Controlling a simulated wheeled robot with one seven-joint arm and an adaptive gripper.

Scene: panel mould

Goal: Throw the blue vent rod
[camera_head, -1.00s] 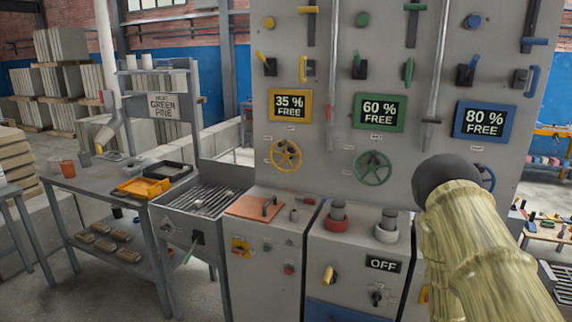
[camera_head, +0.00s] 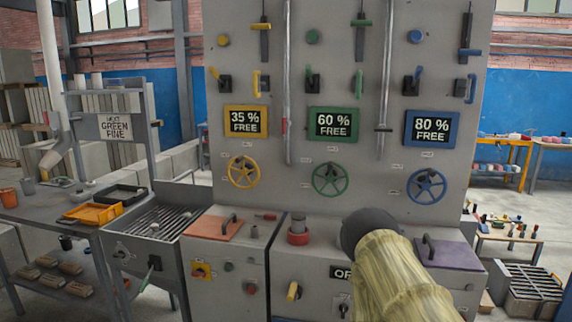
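The blue column of controls is on the right of the grey panel. A dark upright rod with a blue crossbar (camera_head: 468,52) is at its top right. Left of that are a blue round knob (camera_head: 415,36) and a blue-tipped lever (camera_head: 413,80). A blue side handle (camera_head: 467,89) and a blue handwheel (camera_head: 427,187) are lower. No label that I can read says which one is the vent rod. My arm, in a pale yellow sleeve with a dark rounded end, rises from the bottom right, below the blue handwheel. My gripper's fingers do not show.
The blue-framed display (camera_head: 432,128) reads 80 % FREE. Matching yellow and green columns stand to the left. Below is a grey cabinet with a red ring fitting (camera_head: 298,232) and a purple lid (camera_head: 440,252). A work table (camera_head: 60,225) stands left, and a rack (camera_head: 535,285) right.

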